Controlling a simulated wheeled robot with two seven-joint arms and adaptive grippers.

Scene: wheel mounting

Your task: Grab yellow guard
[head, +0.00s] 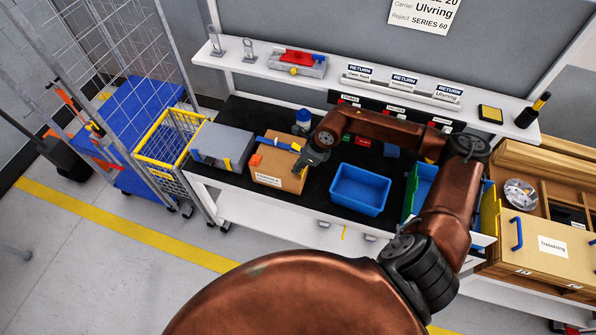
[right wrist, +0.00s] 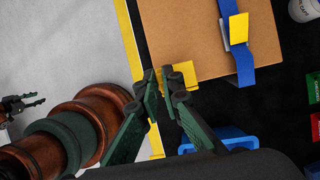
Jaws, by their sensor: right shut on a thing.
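The yellow guard (right wrist: 186,70) is a small yellow piece at the near corner of the cardboard box (right wrist: 205,35), seen in the right wrist view. My right gripper (right wrist: 163,82) is at that corner, its dark green fingers close together on the guard, hiding part of it. In the head view my right gripper (head: 307,163) is at the right side of the box (head: 276,178), and the guard is hidden there. A dark pronged gripper, apparently my left (right wrist: 20,105), shows small at the left edge of the right wrist view; its opening is unclear.
A blue strap (right wrist: 242,65) with a yellow piece crosses the box. A blue bin (head: 360,188) stands right of the box and a grey case (head: 222,145) left of it. A blue-capped container (head: 302,120) stands behind. Black mat (head: 325,192) is bare between box and bin.

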